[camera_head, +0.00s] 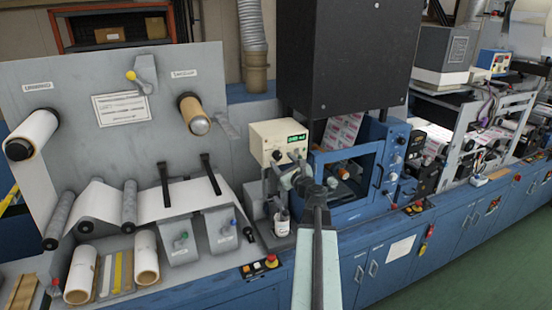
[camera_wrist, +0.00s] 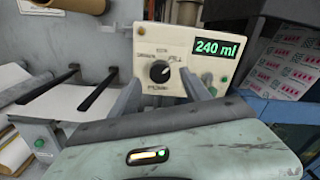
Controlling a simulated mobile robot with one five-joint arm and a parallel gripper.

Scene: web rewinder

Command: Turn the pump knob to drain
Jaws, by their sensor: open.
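The cream pump box (camera_head: 268,140) stands at the middle of the bench, and its front panel (camera_wrist: 148,48) faces me in the wrist view. A round black knob (camera_wrist: 160,71) sits on the panel with small printed labels around it. The labels are too small to read surely, and I cannot tell which one the knob's mark points to. A green display (camera_wrist: 217,48) reads 240 ml. My gripper (camera_wrist: 163,84) is open, its two grey fingers spread left and right below the knob. In the head view my gripper (camera_head: 290,170) is in front of the box and partly hides its front.
A small white bottle (camera_head: 282,222) stands below the box. A blue-framed unit (camera_head: 345,180) is close on the right. Grey guide plates (camera_head: 200,235) and paper rolls (camera_head: 82,272) lie to the left. A red stop button (camera_head: 271,261) is on the bench front.

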